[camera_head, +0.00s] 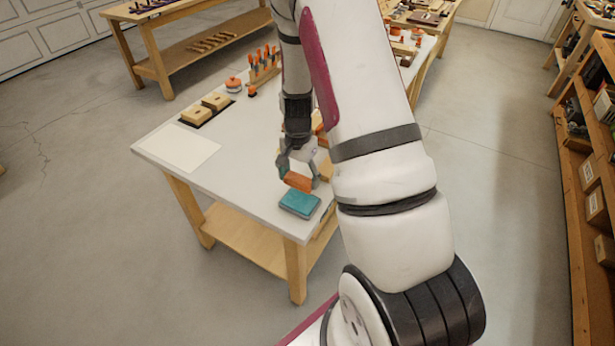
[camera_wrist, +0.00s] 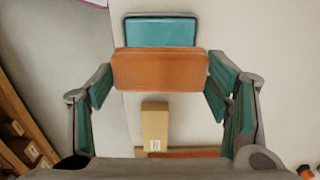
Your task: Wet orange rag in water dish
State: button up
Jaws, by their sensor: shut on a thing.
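The orange rag (camera_head: 298,181) looks like a flat, block-shaped piece. My gripper (camera_head: 297,180) is shut on it, and the rag spans between the two fingers in the wrist view (camera_wrist: 160,72). The water dish (camera_head: 300,205) is a teal rectangle near the bench's front corner. In the wrist view the dish (camera_wrist: 160,32) shows just beyond the rag, which hides its near edge. The rag appears held above the bench, close to the dish and not in it. The exact gap and the water cannot be made out.
A wooden block (camera_wrist: 155,125) lies on the bench on the near side of the rag in the wrist view. A pale sheet (camera_head: 178,148), wooden blocks (camera_head: 215,101) and a rack of orange-handled tools (camera_head: 264,66) are farther left and back. The bench edge is close to the dish.

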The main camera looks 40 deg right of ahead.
aim_at(300, 200)
jog(key=shift+f, duration=0.15)
jog(key=shift+f+b, duration=1.25)
jog(key=shift+f, duration=1.55)
jog(key=shift+f, duration=0.65)
jog(key=shift+r, duration=0.1)
jog(key=shift+r+p, duration=1.2)
jog(key=shift+r, duration=2.25)
